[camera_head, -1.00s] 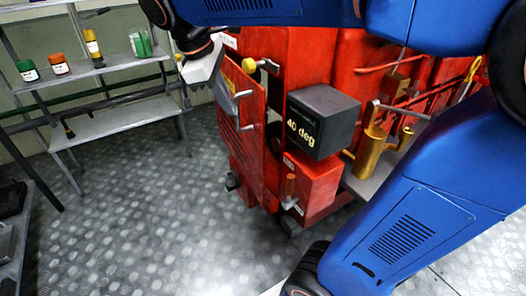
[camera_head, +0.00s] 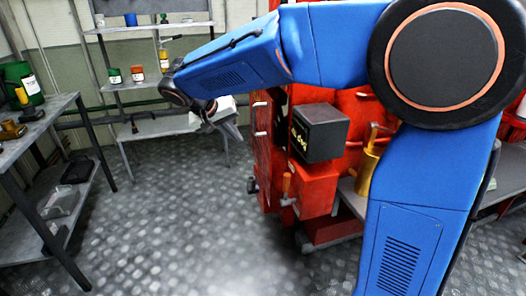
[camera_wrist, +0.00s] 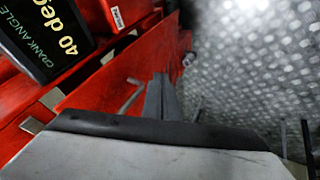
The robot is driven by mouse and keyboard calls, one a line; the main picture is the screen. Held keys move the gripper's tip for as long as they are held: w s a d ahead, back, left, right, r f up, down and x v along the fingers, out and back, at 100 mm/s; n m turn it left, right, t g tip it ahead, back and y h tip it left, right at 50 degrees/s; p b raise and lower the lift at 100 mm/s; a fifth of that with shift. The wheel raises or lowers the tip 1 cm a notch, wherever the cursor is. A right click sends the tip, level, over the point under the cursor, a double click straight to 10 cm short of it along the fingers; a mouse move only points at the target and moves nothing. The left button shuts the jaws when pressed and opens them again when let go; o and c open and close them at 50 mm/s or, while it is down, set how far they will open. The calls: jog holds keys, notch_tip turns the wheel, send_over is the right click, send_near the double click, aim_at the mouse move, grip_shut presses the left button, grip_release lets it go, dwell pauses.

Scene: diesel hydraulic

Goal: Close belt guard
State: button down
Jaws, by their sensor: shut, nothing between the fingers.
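The belt guard (camera_head: 264,150) is a red panel on the left side of the red machine, with small metal handles. In the head view it stands angled out, with a dark gap behind it. In the wrist view the guard (camera_wrist: 115,75) runs diagonally, apart from the machine body, and a metal handle (camera_wrist: 131,95) sticks out of it. My gripper (camera_head: 232,130) is shut and empty, left of the guard's upper part. In the wrist view its fingers (camera_wrist: 163,92) point along the guard beside the handle. I cannot tell whether they touch it.
A dark box reading "40 deg" (camera_head: 320,132) juts from the machine beside the guard. A shelf with bottles (camera_head: 150,83) stands behind my gripper. A workbench (camera_head: 50,118) is at the left. The metal floor (camera_head: 170,220) between them is clear.

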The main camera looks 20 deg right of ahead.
jog(key=shift+w+d+f, duration=0.45)
jog(key=shift+d+f, duration=0.85)
jog(key=shift+d, duration=0.2)
jog(key=shift+w+d+f, duration=0.5)
jog(key=shift+d+f, duration=0.85)
jog(key=shift+d, duration=0.2)
jog(key=shift+w+d+f, duration=0.45)
jog(key=shift+d+f, duration=0.85)
jog(key=shift+d, duration=0.2)
